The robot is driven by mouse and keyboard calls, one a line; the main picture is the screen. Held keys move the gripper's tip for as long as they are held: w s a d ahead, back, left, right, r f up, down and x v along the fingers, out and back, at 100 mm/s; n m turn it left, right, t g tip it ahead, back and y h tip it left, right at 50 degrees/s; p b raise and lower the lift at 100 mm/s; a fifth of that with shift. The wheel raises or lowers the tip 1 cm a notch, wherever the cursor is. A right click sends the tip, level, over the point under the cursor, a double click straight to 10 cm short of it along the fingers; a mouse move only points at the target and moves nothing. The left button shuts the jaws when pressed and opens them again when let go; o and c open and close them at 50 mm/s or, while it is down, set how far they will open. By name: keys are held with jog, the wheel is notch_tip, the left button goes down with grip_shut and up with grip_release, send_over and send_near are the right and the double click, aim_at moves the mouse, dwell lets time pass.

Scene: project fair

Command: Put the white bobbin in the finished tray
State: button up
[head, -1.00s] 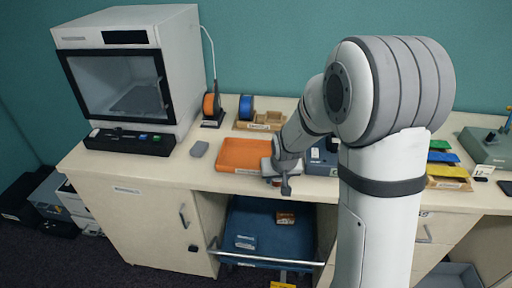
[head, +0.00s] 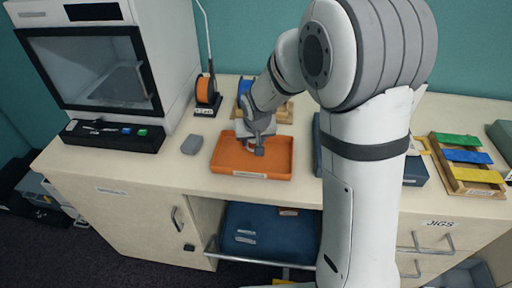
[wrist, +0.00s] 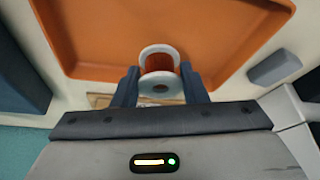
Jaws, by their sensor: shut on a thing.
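My gripper (head: 256,146) is over the back part of the orange tray (head: 232,163) in the head view, pointing down. In the wrist view my gripper (wrist: 160,84) is shut on the white bobbin (wrist: 160,52), which has white flanges and a copper-orange winding. The bobbin sits between the two dark fingers and overlaps the rim of the orange tray (wrist: 165,22) in the picture. The tray looks empty. Its front label is too small to read. The bobbin is mostly hidden by my gripper in the head view.
A grey block (head: 192,145) lies left of the tray. A black switch panel (head: 113,136) stands in front of the white cabinet (head: 88,68). An orange spool stand (head: 207,97) is behind. A wooden rack with coloured strips (head: 465,164) is at the right.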

jog(key=shift+f, duration=2)
jog(key=shift+s, duration=0.1)
jog(key=shift+f, duration=0.1)
jog(key=o, duration=0.9)
jog(key=shift+o, duration=0.2)
